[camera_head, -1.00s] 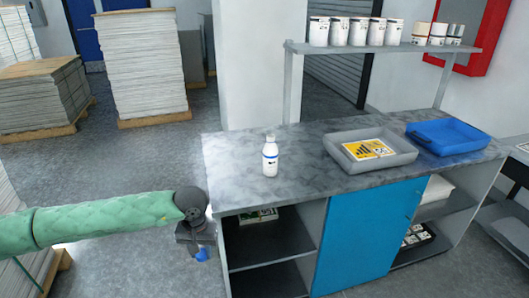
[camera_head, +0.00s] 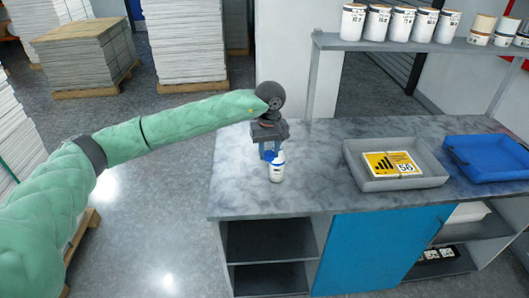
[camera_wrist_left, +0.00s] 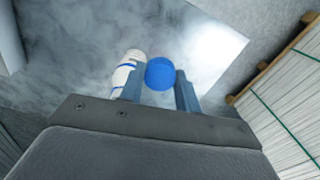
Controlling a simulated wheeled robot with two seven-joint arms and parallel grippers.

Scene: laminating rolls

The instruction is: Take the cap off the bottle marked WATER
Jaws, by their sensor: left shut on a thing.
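A white bottle (camera_head: 276,168) with a blue band stands on the grey worktop (camera_head: 330,205), near its left end. Its marking is too small to read. My left gripper (camera_head: 268,148) is at the bottle, close behind and above it. In the left wrist view the gripper (camera_wrist_left: 160,85) is shut on a round blue thing (camera_wrist_left: 160,73), which looks like a cap. There the white bottle (camera_wrist_left: 124,75) shows just outside the left finger, partly hidden by it. I cannot tell whether finger and bottle touch. My right gripper is not in view.
A grey tray (camera_head: 370,184) with a yellow-labelled item (camera_head: 392,163) stands right of the bottle, and a blue tray (camera_head: 465,172) beyond it. A shelf (camera_head: 400,42) with several white containers runs above the back. The worktop between bottle and grey tray is clear.

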